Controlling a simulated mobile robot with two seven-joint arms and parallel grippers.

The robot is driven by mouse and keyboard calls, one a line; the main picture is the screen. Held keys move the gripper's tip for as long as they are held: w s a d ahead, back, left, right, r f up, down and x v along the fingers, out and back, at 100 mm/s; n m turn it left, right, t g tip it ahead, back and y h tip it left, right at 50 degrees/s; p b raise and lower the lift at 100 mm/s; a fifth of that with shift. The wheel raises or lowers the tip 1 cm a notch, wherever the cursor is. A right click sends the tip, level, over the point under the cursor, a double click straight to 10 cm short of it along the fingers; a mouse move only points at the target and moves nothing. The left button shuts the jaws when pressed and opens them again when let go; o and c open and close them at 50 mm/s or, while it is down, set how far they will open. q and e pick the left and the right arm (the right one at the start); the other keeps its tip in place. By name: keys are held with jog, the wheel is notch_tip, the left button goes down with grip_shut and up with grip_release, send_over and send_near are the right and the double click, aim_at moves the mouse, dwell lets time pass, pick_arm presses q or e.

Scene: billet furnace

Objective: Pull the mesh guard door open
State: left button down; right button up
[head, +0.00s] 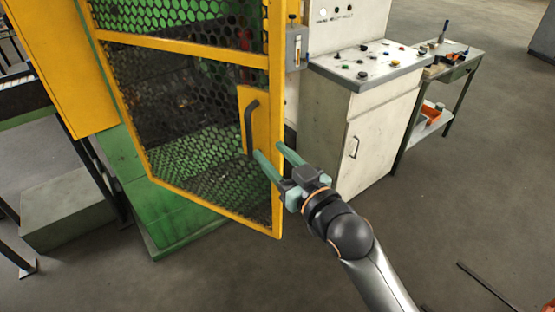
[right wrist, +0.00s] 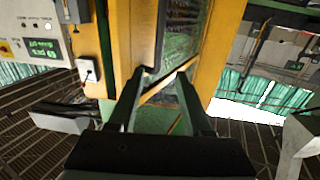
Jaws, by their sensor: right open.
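The mesh guard door (head: 190,53) has a yellow frame with dark mesh, and it fills the left middle of the head view. Its lower right corner stands out past the green machine base, so it appears partly open. A dark bar handle (head: 249,128) stands upright on a yellow plate near the door's right edge. My right gripper (head: 268,149) is open, its green fingers pointing at the door just below and right of the handle. In the right wrist view the handle (right wrist: 160,38) is ahead, its lower end near the left fingertip. I cannot tell whether they touch. My left gripper is out of view.
A pale control cabinet (head: 340,145) with buttons on its sloped top stands right of the door. A small workbench (head: 450,65) with tools is beyond it. A grey box (head: 297,47) is on the post by the door. The floor in front is mostly clear.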

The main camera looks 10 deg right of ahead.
jog(key=shift+s+d, duration=0.25)
jog(key=shift+s, duration=0.3)
jog(key=shift+w+f, duration=0.15)
jog(key=shift+c, duration=1.3)
jog(key=w+m+b, duration=0.1)
jog(key=w+d+f+m+y+b, duration=0.1)
jog(key=shift+d+f+m+g, duration=0.3)
jog(key=shift+g, duration=0.1)
jog(key=c, duration=0.3)
jog(key=w+d+m+b, duration=0.1)
jog(key=m, duration=0.1)
jog(key=w+d+m+y+b, duration=0.1)
jog(key=w+d+m, duration=0.1)
jog(key=shift+d+g+b, duration=0.3)
jog(key=shift+g+b, duration=0.05)
jog(key=shift+g, duration=0.05)
grip_shut()
jog(key=w+d+r+m+y+b, duration=0.1)
jog(key=w+d+r+m+b, duration=0.2)
jog(key=d+r+m, duration=0.35)
jog(key=w+a+f+m+p, duration=0.1)
jog(key=w+a+m, duration=0.2)
jog(key=w+a, duration=0.35)
jog(key=shift+s+a+f+n+p, duration=0.1)
jog(key=shift+s+n+p, duration=0.05)
jog(key=shift+s+p, duration=0.3)
jog(key=shift+s+a+n+p, duration=0.1)
jog(key=shift+s+p, duration=0.25)
jog(key=shift+s, duration=0.2)
